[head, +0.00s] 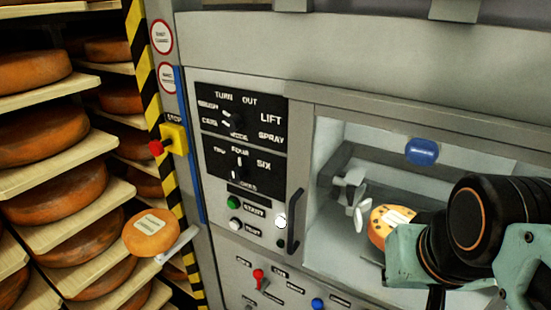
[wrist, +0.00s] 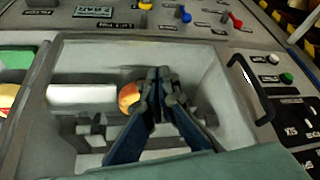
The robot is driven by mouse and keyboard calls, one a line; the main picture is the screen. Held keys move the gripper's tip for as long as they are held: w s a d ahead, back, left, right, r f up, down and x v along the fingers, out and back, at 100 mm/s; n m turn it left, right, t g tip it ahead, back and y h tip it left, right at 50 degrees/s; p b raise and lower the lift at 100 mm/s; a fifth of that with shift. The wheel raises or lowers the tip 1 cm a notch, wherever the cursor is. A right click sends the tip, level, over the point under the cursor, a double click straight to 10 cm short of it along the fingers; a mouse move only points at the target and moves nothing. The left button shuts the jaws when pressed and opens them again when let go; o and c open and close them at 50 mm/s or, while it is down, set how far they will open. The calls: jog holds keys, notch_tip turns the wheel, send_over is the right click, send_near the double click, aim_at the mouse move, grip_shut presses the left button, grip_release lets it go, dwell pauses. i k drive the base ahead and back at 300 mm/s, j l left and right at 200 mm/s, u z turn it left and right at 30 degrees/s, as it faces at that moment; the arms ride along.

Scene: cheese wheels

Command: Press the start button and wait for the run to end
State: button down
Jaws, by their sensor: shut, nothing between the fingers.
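The green start button (head: 233,203) sits beside a START label on the machine's front, left of the handle. It also shows at the right of the wrist view (wrist: 286,78). A white button (head: 235,224) is just below it in the head view. My gripper (wrist: 160,78) is shut and empty, over the machine's chamber and apart from the start button. Its fingertips are not clearly visible in the head view, where my arm fills the lower right. A labelled orange cheese (head: 384,224) is inside the chamber; the fingers partly cover it in the wrist view (wrist: 129,97).
A dark vertical handle (head: 296,221) stands between the buttons and chamber. Dial panels (head: 240,115) are above the buttons; a red lever (head: 258,276) and blue knob (head: 318,303) are below. A red emergency knob (head: 156,148) and cheese shelves (head: 60,157) are left.

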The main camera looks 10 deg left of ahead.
aim_at(232, 204)
jog(key=k+j, duration=0.1)
jog(key=j, duration=0.75)
jog(key=k+j+z, duration=0.1)
jog(key=j, duration=0.3)
jog(key=k+j, duration=0.15)
jog(key=j, duration=0.3)
jog(key=k+j, duration=0.1)
jog(key=j, duration=0.3)
jog(key=k+j+u, duration=0.15)
jog(key=i+l+z, duration=0.15)
jog(key=l, duration=0.4)
jog(key=j, duration=0.4)
jog(key=z, duration=0.05)
